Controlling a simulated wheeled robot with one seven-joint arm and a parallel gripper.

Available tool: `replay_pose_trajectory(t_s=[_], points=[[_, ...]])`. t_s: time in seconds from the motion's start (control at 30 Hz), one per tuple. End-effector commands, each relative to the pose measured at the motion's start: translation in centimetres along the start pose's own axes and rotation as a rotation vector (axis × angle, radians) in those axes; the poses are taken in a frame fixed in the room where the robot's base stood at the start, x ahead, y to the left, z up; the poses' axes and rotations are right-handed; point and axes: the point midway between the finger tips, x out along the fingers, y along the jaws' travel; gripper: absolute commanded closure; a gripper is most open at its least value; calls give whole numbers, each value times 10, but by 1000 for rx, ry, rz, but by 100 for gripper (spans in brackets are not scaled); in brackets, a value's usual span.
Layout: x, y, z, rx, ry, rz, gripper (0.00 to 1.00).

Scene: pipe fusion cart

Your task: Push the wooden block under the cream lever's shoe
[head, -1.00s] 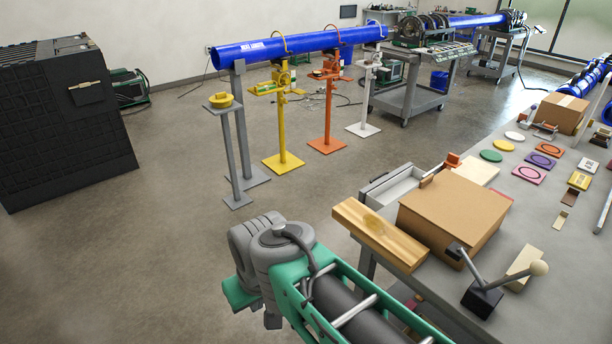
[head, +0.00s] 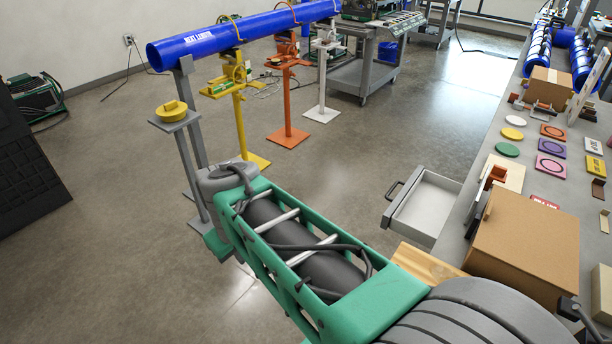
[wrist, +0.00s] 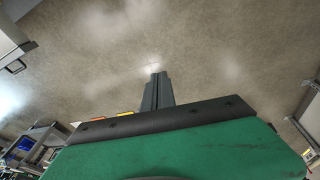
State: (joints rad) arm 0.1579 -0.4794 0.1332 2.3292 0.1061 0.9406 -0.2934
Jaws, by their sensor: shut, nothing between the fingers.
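A light wooden block (head: 430,262) lies at the near edge of the bench, beside the cardboard box; my arm hides part of it in the head view. A black lever bracket (head: 570,309) shows at the lower right corner, mostly cut off by the frame and my arm; its cream knob is out of view. A cream block (head: 603,285) stands at the right edge. I cannot make out the shoe. My gripper (wrist: 157,78) is shut and empty in the wrist view, over bare floor, away from the block and lever.
The cardboard box (head: 525,245) stands on the bench beside an open drawer (head: 425,208) that juts out over the floor. Coloured discs and tiles lie farther back. Yellow (head: 240,120) and orange (head: 287,100) stands hold a blue pipe (head: 240,35). The floor between is clear.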

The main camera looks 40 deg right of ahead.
Motion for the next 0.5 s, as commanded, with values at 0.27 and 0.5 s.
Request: replay_pose_trajectory(t_s=[0.27,0.5], points=[[22,243,81,-83,-409,-20,100],[40,287,137,-127,-488,-104,100]])
